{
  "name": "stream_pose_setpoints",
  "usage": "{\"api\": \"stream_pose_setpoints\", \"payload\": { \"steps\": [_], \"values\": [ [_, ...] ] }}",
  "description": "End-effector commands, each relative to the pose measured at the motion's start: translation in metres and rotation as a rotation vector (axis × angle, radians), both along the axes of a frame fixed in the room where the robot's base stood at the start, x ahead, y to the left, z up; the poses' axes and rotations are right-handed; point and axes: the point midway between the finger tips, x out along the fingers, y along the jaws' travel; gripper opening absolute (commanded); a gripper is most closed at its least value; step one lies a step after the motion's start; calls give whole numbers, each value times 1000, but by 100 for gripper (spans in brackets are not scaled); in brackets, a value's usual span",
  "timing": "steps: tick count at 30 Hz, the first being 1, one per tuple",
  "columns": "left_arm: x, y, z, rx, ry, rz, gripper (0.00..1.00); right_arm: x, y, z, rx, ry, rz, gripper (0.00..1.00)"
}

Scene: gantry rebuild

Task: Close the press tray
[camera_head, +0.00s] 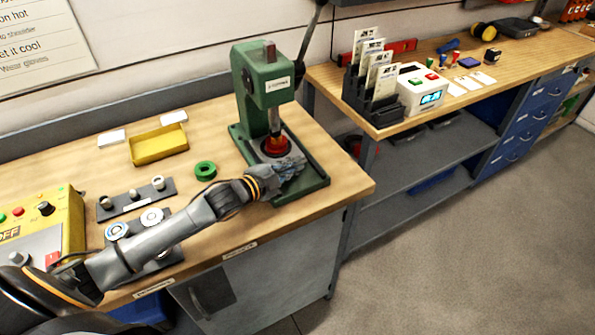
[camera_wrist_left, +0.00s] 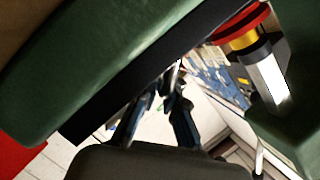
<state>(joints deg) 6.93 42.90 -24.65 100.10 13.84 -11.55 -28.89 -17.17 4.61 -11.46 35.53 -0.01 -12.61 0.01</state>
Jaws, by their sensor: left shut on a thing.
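The green press (camera_head: 262,85) stands on the wooden bench, with its base plate reaching toward the bench's right corner. A grey press tray (camera_head: 262,149) shows under the ram, with a red round piece (camera_head: 277,146) on it. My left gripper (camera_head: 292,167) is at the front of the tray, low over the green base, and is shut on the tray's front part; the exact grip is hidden. In the left wrist view the fingers (camera_wrist_left: 165,105) are close together beside a dark bar, and the red piece (camera_wrist_left: 240,22) shows at upper right. My right gripper is not in view.
A green ring (camera_head: 205,170) and a yellow tray (camera_head: 159,144) lie left of the press. Dark racks with round parts sit nearer, beside a yellow control box (camera_head: 45,225). A second bench with card holders and a white device (camera_head: 421,90) stands right, past a gap.

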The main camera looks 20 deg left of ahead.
Motion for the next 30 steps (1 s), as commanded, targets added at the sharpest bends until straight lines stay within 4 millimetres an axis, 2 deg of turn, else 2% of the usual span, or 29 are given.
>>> {"api": "stream_pose_setpoints", "payload": {
  "steps": [4, 6, 8, 20, 23, 30],
  "values": [
    [2, 3, 2, 4, -2, 6, 0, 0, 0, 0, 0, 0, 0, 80],
    [2, 3, 2, 4, -2, 7, 19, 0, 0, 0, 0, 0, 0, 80],
    [2, 3, 2, 4, -2, 7, 31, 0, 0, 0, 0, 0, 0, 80],
    [-2, -3, 1, 1, -1, 1, 32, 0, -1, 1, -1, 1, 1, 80],
    [-8, -11, 0, -1, 0, 0, 32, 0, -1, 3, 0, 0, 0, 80],
    [-36, -49, -1, -5, 3, -3, 32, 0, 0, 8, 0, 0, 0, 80]
  ]
}}
